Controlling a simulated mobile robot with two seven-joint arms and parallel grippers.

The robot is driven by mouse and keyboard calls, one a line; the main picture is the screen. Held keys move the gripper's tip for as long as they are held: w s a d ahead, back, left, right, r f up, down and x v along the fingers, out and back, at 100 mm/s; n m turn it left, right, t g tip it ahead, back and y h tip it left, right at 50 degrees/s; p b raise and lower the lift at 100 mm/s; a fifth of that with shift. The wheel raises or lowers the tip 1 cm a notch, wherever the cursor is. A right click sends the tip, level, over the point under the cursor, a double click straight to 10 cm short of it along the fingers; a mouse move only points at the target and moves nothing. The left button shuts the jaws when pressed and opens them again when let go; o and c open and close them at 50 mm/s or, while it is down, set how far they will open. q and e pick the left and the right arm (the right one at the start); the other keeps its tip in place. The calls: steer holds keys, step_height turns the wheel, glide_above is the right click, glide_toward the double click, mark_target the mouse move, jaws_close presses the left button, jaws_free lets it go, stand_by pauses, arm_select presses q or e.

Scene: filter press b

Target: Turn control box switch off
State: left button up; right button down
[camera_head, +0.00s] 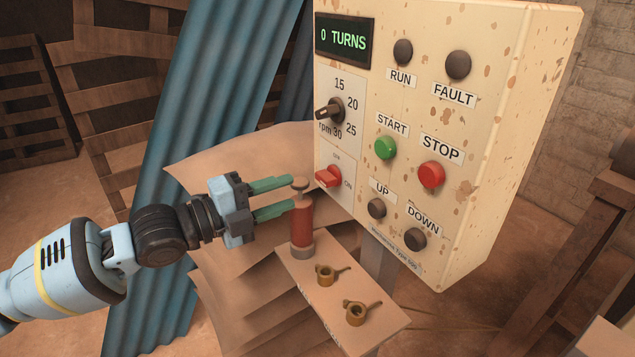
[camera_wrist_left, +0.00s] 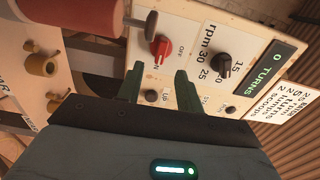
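The control box (camera_head: 475,95) is a cream, rust-spotted panel at the right of the head view. Its red switch (camera_head: 328,177) sits at the lower left of the panel between small OFF and ON labels. The switch also shows in the left wrist view (camera_wrist_left: 160,47), ahead of the fingertips, with a gap to them. My left gripper (camera_head: 288,193) has green fingers spread apart with nothing seen between them; it also shows in the wrist view (camera_wrist_left: 158,82). Its tips appear close to a red-handled post in the head view; I cannot tell whether they touch. My right gripper is not in view.
The red-handled post (camera_head: 302,225) stands on a small board (camera_head: 325,305) with two brass fittings (camera_head: 326,273), below the switch. The rpm knob (camera_head: 330,110) is above the switch. Blue corrugated sheet (camera_head: 205,90) stands behind my left arm.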

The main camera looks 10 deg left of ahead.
mark_target(320, 180)
arm_select(q)
steer(key=shift+w+r, duration=0.1)
steer(key=shift+r, duration=0.05)
steer(key=p+x, duration=0.1)
steer(key=x, duration=0.5)
steer(key=shift+x, duration=0.8)
jaws_close()
